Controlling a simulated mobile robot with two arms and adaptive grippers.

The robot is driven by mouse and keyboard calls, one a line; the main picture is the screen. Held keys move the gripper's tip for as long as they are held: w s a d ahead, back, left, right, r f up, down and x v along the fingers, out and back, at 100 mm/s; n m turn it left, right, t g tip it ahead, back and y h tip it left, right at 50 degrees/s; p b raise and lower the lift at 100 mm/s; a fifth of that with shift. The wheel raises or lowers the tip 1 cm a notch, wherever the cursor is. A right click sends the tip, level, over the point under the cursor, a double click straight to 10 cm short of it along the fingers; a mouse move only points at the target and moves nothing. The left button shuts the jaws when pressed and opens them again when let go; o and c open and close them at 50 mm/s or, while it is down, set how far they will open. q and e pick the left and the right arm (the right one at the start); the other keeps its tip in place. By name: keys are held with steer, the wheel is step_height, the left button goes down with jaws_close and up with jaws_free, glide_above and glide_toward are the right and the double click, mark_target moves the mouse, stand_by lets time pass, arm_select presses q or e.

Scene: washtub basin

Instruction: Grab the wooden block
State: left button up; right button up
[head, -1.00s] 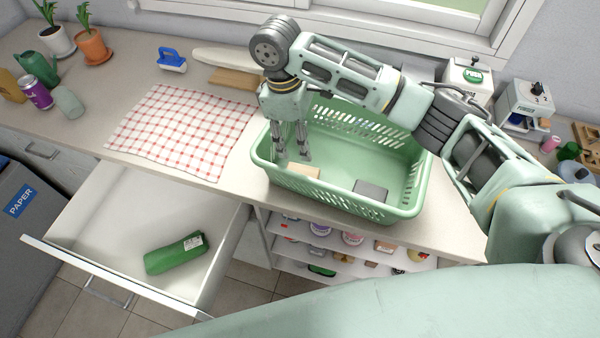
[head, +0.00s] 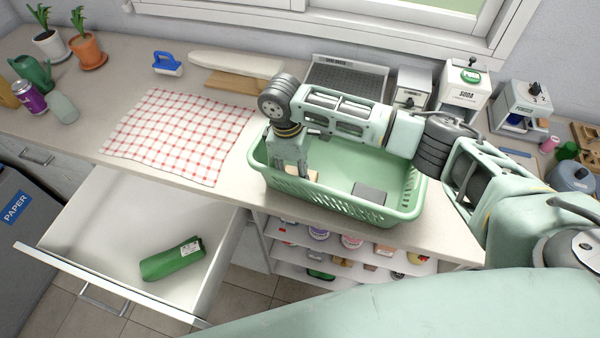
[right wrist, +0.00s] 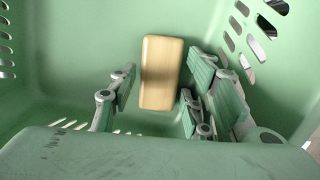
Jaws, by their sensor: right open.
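The wooden block (right wrist: 160,72) is a tan, rounded bar lying on the floor of the green basin (head: 395,207). My right gripper (right wrist: 158,92) is open and reaches down into the left part of the basin, which shows in the head view (head: 295,172). In the right wrist view its fingers stand on either side of the block's near part, with gaps visible. I cannot tell how high the fingertips are above the basin floor. In the head view the hand mostly hides the block. My left gripper is in neither view.
A dark grey block (head: 370,192) lies in the basin, right of my gripper. The basin's slotted walls surround the hand. A checked cloth (head: 178,133) lies to the left. An open drawer (head: 110,235) below holds a green package (head: 172,259). Machines (head: 465,88) stand at the back right.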

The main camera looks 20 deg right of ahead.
steer(key=shift+f, duration=0.1)
steer(key=shift+c, duration=0.3)
steer(key=c, duration=0.7)
steer(key=shift+c, duration=1)
